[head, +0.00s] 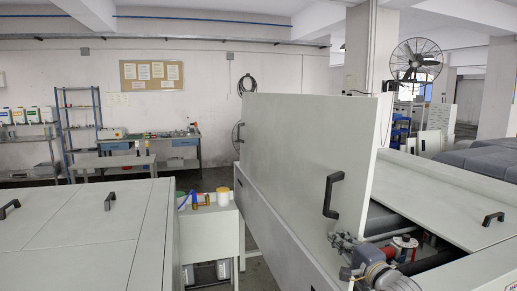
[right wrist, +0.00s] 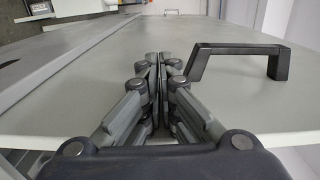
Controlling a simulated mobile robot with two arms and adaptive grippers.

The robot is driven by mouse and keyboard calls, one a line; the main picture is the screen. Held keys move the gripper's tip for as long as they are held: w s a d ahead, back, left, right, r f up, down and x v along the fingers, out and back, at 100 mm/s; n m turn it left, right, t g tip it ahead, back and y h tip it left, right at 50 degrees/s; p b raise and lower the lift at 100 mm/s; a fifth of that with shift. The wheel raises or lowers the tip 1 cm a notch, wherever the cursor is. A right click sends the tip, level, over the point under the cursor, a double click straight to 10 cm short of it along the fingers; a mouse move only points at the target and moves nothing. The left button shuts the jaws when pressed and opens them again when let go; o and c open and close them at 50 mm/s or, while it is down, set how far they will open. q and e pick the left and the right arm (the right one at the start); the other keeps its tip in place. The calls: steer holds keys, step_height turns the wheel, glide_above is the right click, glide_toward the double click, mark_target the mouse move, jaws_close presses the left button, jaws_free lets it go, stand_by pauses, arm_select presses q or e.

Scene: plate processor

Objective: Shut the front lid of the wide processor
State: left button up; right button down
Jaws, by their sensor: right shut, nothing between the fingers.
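The wide processor (head: 490,270) stands at the right in the head view, and its front lid (head: 295,150) is raised steeply, a large pale panel with a black handle (head: 333,194). The lid's pale face (right wrist: 110,105) and the handle (right wrist: 240,58) also fill much of the right wrist view. My right gripper (head: 342,243) is at the lid's lower right edge, below the handle. In the right wrist view its fingers (right wrist: 158,70) are shut and empty, to the left of the handle; I cannot tell whether they touch the lid. My left gripper is not in view.
The processor's open interior shows dark rollers and a red fitting (head: 405,242) beside my right arm. A flat cover with a handle (head: 493,218) lies behind it.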

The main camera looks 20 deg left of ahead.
mark_target(354, 234)
steer(key=w+d, duration=0.1)
steer(key=d, duration=0.1)
steer(key=w+d, duration=0.1)
steer(key=shift+w+d+r+b, duration=0.3)
steer(key=shift+d+r+b, duration=0.05)
steer(key=shift+d, duration=0.05)
steer(key=w+d+f+b, duration=0.8)
steer(key=d+f+b, duration=0.15)
steer(key=b, duration=0.65)
steer(key=s+d+r+p, duration=0.5)
steer(key=s+p, duration=0.5)
steer(key=p, duration=1.3)
steer(key=shift+s+d+p, duration=0.2)
steer(key=shift+d+p, duration=0.2)
steer(key=shift+d, duration=0.6)
